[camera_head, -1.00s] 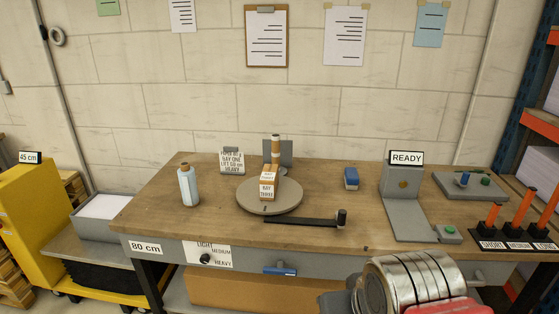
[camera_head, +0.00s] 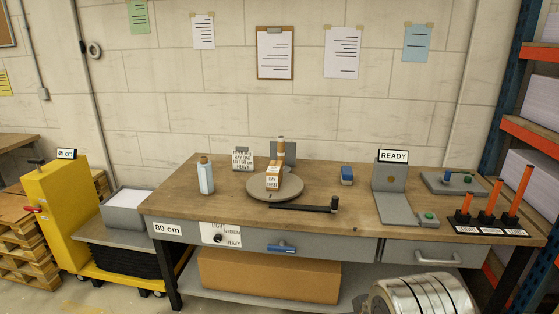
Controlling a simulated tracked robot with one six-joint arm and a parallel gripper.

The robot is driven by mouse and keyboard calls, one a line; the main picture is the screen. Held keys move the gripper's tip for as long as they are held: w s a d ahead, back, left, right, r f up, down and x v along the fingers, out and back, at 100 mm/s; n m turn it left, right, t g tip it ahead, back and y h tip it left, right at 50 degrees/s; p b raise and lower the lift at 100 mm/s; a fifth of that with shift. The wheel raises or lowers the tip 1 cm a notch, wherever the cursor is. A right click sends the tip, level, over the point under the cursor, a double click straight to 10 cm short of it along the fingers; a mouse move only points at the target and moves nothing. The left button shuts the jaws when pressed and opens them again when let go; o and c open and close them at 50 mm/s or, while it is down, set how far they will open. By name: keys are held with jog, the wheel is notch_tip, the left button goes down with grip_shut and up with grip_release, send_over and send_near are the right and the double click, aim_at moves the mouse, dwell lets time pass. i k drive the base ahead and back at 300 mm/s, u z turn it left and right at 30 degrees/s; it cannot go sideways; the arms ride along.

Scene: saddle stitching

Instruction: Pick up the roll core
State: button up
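An upright brown tube with a pale band (camera_head: 281,145), which looks like the roll core, stands at the back of a round grey turntable (camera_head: 262,195) on the workbench. Its lower part is hidden behind a small brown box with a white label (camera_head: 272,182). A silvery ribbed cylinder, part of my arm, shows at the bottom right. My gripper is not in view, so what it holds cannot be seen.
The wooden bench (camera_head: 230,224) also bears a pale bottle (camera_head: 206,177), a blue block (camera_head: 347,175), a grey READY stand (camera_head: 390,190) and several orange posts (camera_head: 487,205). A yellow cart (camera_head: 60,215) stands left.

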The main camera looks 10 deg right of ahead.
aim_at(281, 140)
jog(key=k, duration=0.3)
jog(key=u, duration=0.2)
jog(key=i, duration=0.5)
jog(key=u, duration=0.85)
jog(key=i, duration=1.85)
jog(key=z, duration=0.6)
jog(key=i, duration=0.8)
jog(key=z, duration=0.45)
